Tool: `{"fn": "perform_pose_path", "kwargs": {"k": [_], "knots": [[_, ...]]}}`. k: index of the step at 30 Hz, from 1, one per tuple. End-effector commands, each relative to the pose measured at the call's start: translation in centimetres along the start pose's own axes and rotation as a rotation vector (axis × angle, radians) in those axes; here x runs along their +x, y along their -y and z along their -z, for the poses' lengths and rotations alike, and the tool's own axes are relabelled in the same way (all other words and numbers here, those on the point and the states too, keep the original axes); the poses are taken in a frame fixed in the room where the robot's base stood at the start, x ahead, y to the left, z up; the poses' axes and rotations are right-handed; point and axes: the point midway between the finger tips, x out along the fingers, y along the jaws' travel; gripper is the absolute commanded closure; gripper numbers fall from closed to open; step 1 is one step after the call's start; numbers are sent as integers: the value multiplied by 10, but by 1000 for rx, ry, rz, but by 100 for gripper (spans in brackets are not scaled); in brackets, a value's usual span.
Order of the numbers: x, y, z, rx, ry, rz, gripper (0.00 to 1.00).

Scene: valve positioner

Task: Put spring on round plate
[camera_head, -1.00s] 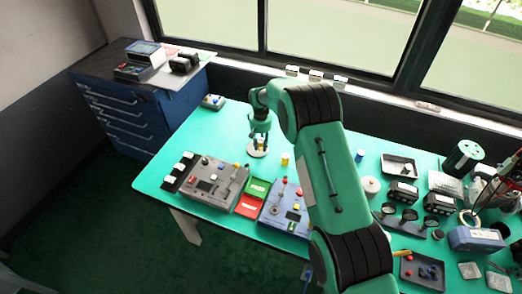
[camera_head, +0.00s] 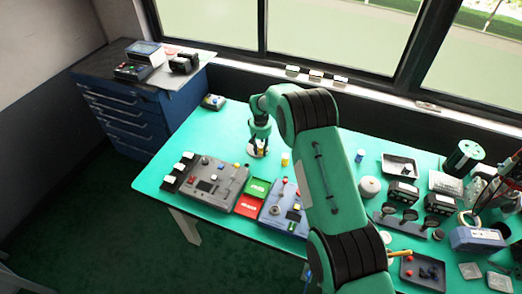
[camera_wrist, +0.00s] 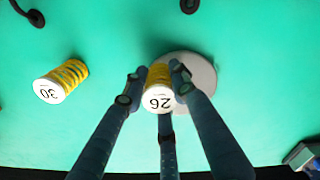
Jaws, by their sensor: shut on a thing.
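A yellow coil spring with a white cap marked 26 (camera_wrist: 158,98) is between the fingers of my gripper (camera_wrist: 157,84), which is shut on it. The pale round plate (camera_wrist: 201,74) shows behind and beside the held spring in the wrist view. In the head view my gripper (camera_head: 258,148) points down over the round plate (camera_head: 251,153). I cannot tell whether the spring touches the plate. A second yellow spring, capped white and marked 30 (camera_wrist: 62,81), stands apart on the bench; it also shows in the head view (camera_head: 285,159).
A grey control box (camera_head: 210,182), green and red trays (camera_head: 257,189) and a blue box (camera_head: 285,212) lie nearer the front edge. Trays and instruments crowd the right side.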

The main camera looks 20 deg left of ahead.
Motion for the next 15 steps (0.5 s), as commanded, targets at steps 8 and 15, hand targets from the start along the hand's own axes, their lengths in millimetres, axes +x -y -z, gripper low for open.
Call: {"fn": "perform_pose_path", "kwargs": {"k": [8, 15], "knots": [[2, 0, 0, 0, 0, 0, 59], [2, 0, 0, 0, 0, 0, 54]]}}
